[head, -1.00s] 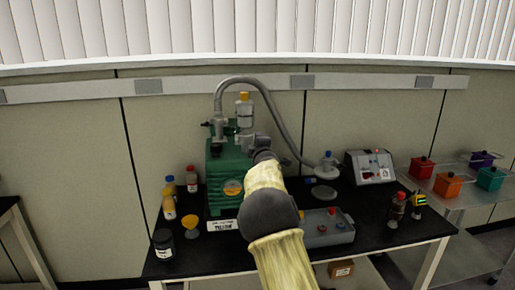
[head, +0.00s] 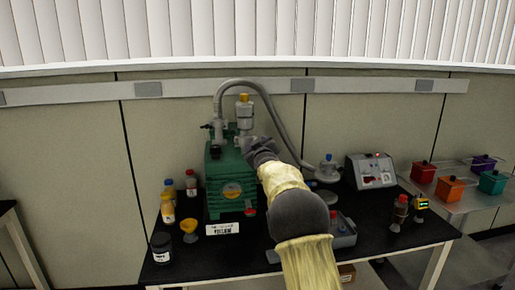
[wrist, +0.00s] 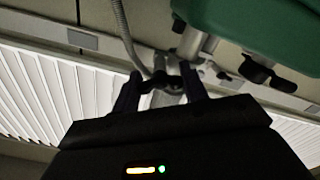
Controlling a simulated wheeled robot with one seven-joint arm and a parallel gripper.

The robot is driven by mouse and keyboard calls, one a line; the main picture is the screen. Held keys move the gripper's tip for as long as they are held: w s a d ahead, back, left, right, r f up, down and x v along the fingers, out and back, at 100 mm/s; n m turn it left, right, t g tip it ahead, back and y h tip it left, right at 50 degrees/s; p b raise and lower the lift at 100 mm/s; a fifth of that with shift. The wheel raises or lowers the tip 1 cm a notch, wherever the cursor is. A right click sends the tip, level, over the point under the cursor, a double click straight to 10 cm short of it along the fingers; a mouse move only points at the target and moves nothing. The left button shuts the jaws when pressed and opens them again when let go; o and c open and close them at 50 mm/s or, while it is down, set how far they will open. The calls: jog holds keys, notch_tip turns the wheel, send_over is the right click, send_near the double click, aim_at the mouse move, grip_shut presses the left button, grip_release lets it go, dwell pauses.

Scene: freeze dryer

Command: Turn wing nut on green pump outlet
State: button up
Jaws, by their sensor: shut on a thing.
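The green pump (head: 228,180) stands on the black bench, with a pale clamped outlet and grey hose on top. My gripper (head: 256,146) is at the upper right side of the pump, near the outlet fittings. In the wrist view, my gripper (wrist: 160,90) has its two dark fingers on either side of a dark wing nut (wrist: 168,82) on a metal fitting, and is shut on it. Another black wing nut (wrist: 262,73) sits on a fitting to the right, outside the fingers. The pump's green body (wrist: 255,30) fills the upper right there. The exact finger contact is dark and hard to see.
A grey hose (head: 282,125) arches from the pump to the right. My arm partly covers a grey tray (head: 342,232).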

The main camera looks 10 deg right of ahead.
jog(key=m, duration=0.3)
jog(key=m+b, duration=0.1)
jog(key=shift+f+m, duration=0.3)
jog(key=m+b, duration=0.1)
jog(key=m, duration=0.4)
jog(key=shift+b, duration=0.3)
jog(key=m+b, duration=0.1)
jog(key=m, duration=0.4)
jog(key=shift+f, duration=0.1)
jog(key=m+b, duration=0.1)
jog(key=m, duration=0.4)
jog(key=shift+b, duration=0.3)
jog(key=m+b, duration=0.1)
jog(key=m, duration=0.4)
jog(key=m+b, duration=0.1)
jog(key=m, duration=0.3)
jog(key=shift+m, duration=0.3)
jog(key=m+b, duration=0.1)
jog(key=m, duration=0.7)
jog(key=m+b, duration=0.1)
jog(key=shift+r, duration=0.25)
jog(key=shift+m, duration=0.3)
